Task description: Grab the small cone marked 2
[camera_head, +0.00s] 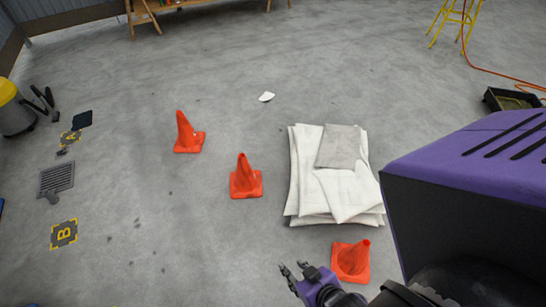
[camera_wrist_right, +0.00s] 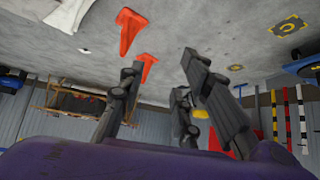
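Three small orange cones stand upright on the floor in the head view: a far left cone (camera_head: 187,134), a middle cone (camera_head: 245,178) and a near right cone (camera_head: 350,262). I cannot read a number on any of them. My right gripper (camera_head: 292,266) is at the bottom middle, left of the near right cone and apart from it. Its fingers are spread and empty, also in the wrist view (camera_wrist_right: 163,62). Two cones show beyond it there, one larger (camera_wrist_right: 130,30) and one smaller (camera_wrist_right: 147,67). My left gripper is out of view.
The floor around the left cones is mostly clear.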

